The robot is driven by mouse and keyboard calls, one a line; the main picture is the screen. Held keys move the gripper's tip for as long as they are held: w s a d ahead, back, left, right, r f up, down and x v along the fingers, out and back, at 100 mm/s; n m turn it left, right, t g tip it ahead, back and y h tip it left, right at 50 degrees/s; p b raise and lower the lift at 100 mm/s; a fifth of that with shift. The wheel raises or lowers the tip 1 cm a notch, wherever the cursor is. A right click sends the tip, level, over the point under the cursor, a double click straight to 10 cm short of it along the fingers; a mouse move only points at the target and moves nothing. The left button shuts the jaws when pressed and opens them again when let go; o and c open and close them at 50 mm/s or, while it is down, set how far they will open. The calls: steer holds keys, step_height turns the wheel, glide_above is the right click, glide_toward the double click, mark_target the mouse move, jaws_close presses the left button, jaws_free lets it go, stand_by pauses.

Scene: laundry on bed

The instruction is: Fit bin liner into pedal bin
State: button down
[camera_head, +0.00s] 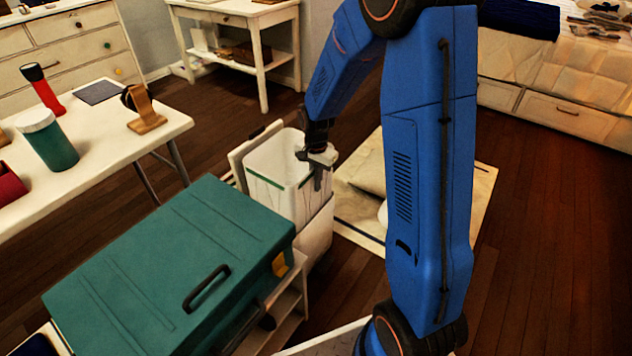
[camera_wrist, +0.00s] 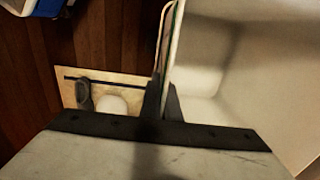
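The white bin liner (camera_head: 262,168), an open-topped box shape with a green band, stands in the pale pedal bin (camera_head: 318,232), its upper part above the bin's body. The bin's lid (camera_head: 238,160) stands raised at the left. My gripper (camera_head: 318,178) points down at the liner's right rim. In the wrist view its two dark fingers (camera_wrist: 162,98) are close together with the liner's thin edge between them, and the liner's pale inside (camera_wrist: 230,70) fills the right side. The bin's lower front and the liner's bottom are partly hidden.
A large teal case (camera_head: 170,270) with a black handle stands close in front of the bin. A white table (camera_head: 100,170) with a green jar (camera_head: 50,145) and a red torch (camera_head: 42,90) is at left. A pale mat (camera_head: 355,215) lies right of the bin, with dark wooden floor beyond.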

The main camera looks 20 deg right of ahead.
mark_target(316, 206)
steer(key=shift+f, duration=6.05)
steer(key=c, duration=1.9)
jaws_free()
steer(key=shift+c, duration=0.2)
step_height(316, 206, up, 17)
steer(key=shift+r, duration=0.2)
